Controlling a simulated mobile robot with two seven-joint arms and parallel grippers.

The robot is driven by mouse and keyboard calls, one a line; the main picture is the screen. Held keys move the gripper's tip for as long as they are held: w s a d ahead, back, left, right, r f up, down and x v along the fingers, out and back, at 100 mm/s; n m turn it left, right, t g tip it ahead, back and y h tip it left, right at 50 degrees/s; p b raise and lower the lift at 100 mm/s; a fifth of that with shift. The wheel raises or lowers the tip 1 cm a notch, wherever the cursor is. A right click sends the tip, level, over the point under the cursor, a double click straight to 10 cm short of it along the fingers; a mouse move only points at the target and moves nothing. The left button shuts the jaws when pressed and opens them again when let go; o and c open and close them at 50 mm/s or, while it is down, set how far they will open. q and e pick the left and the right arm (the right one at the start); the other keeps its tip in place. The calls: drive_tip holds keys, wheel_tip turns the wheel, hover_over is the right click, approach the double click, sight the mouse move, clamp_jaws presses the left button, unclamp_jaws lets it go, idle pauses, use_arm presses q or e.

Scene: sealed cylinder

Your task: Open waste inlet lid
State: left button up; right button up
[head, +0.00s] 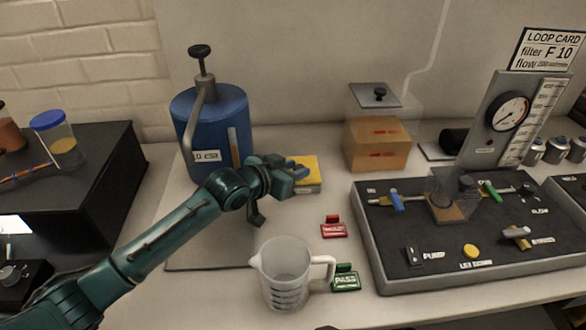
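No readable label marks the waste inlet. A blue cylinder (222,120) with a grey bent handle and a black top knob stands left of it. My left gripper (278,192) is in front and to the right of the blue cylinder, its fingers spread apart with nothing visible between them. My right gripper does not show.
A clear jug (285,274) stands in front, beside a green tag (345,279) and a red tag (333,228). A dark control panel (450,240) with valves and a gauge (512,111) fills the right. A black bench with jars (60,140) is at left.

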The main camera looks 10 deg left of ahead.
use_arm(q)
clamp_jaws()
drive_tip(key=shift+r, duration=0.15)
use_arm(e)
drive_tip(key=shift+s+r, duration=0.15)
use_arm(q)
drive_tip(key=shift+w+r+p, duration=0.15)
drive_tip(key=shift+r+p, duration=0.1)
drive_tip(key=shift+p, duration=0.15)
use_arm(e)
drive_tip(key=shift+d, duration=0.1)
